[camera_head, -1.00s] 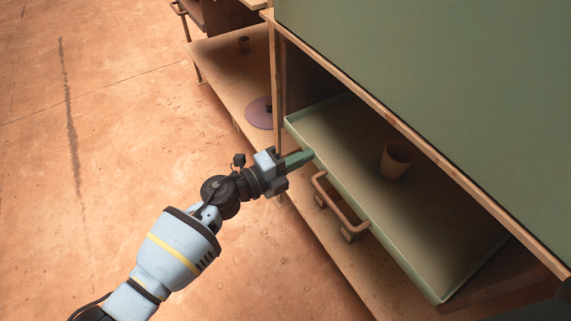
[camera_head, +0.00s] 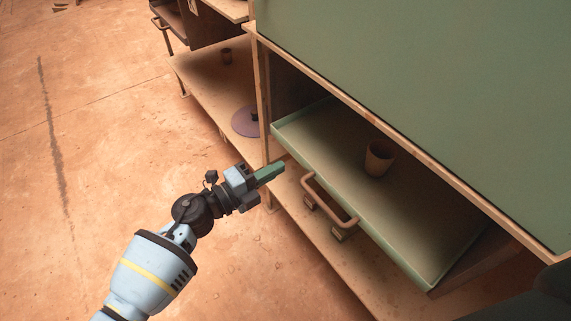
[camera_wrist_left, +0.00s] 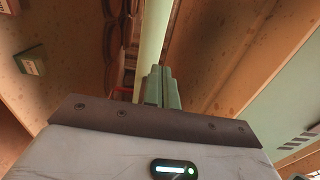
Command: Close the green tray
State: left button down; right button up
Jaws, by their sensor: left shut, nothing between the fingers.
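The green tray (camera_head: 420,210) is pulled partly out of the cabinet opening, its front edge standing out over the lower shelf. A brown bar handle (camera_head: 330,200) is on its front. A brown cup (camera_head: 379,158) stands upright in the tray. My left gripper (camera_head: 272,173) has its green fingers together and empty, in front of the tray's left front edge and left of the handle. A small gap seems to separate the fingertips from the edge. The left wrist view also shows the shut fingers (camera_wrist_left: 161,88) below a pale green strip, likely the tray's front. My right gripper is out of view.
The green cabinet panel (camera_head: 420,90) is above the tray, edged by a wooden rail. A wooden post (camera_head: 262,105) stands at the tray's left. Open floor lies at left.

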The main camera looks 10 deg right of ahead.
pick_arm(q)
jog(key=p+v, duration=0.1)
jog(key=v, duration=0.8)
jog(key=shift+a+f, duration=0.1)
jog(key=shift+f, duration=0.05)
